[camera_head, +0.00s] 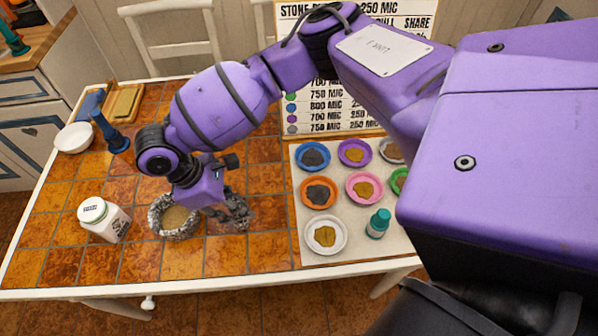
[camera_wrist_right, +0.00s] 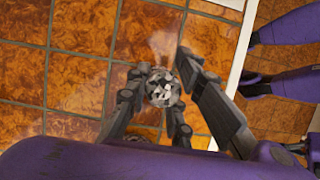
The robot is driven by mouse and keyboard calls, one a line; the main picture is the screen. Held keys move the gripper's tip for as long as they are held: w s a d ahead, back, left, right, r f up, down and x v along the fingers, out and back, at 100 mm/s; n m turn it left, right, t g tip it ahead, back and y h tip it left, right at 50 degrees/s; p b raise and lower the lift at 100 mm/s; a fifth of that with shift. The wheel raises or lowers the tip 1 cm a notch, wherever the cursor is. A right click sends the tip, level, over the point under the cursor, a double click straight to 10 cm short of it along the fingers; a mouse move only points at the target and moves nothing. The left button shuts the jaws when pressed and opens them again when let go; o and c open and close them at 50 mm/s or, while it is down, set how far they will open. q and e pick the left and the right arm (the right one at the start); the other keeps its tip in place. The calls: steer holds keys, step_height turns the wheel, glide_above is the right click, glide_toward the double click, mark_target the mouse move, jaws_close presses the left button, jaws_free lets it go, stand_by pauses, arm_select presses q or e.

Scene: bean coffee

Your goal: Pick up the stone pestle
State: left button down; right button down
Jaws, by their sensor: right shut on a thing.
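The stone pestle (camera_wrist_right: 162,88) shows end-on in the right wrist view as a round, speckled grey stone between the fingers. My right gripper (camera_wrist_right: 160,98) is shut on it. In the head view my right gripper (camera_head: 234,212) is just right of the stone mortar, over the tiled table. There the pestle blends with the dark fingers, and I cannot tell whether its lower end touches the tiles. The stone mortar (camera_head: 156,222) is a rough grey bowl with tan contents, partly hidden by my wrist. My left gripper is in neither view.
A white jar (camera_head: 104,219) stands left of the mortar. A blue upright tool (camera_head: 110,132) and white bowl (camera_head: 74,138) are farther back. Right, a pale mat (camera_head: 350,247) holds several colored bowls and a teal bottle (camera_head: 378,223). Front-left tiles are clear.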

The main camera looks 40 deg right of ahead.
stand_by(0.4)
steer(key=shift+r, duration=0.45)
step_height(320, 180, up, 3)
steer(key=shift+f, duration=0.2)
steer(key=a+r, duration=0.9)
steer(key=a, duration=0.5)
steer(key=shift+w+r, duration=0.15)
steer(key=shift+r, duration=0.15)
steer(key=c, duration=2.1)
jaws_free()
jaws_close()
